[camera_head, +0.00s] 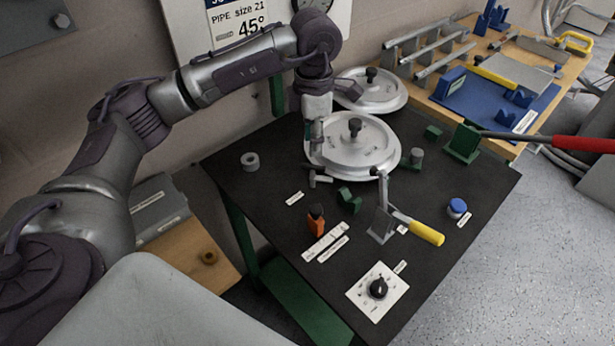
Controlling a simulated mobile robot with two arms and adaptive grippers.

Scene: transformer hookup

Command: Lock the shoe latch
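A round silver bending shoe (375,148) with a dark knob on top sits at the back of the black bench. I cannot tell for sure which part is the shoe latch. A metal lever with a yellow grip (426,232) stands on a grey bracket in front of the shoe, its grip pointing right and toward me. My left gripper (318,172) points down at the left edge of the shoe, apart from the yellow grip. Its fingers are small and merge with the shoe and metal parts there, so their opening is unclear. My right gripper does not show.
The black bench (270,190) also holds an orange-and-black piece (316,219), green blocks (349,200), a blue-capped part (457,207) and a white dial plate (366,302). A long bar with a red grip (583,144) sticks out right. A wooden table (480,125) stands behind.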

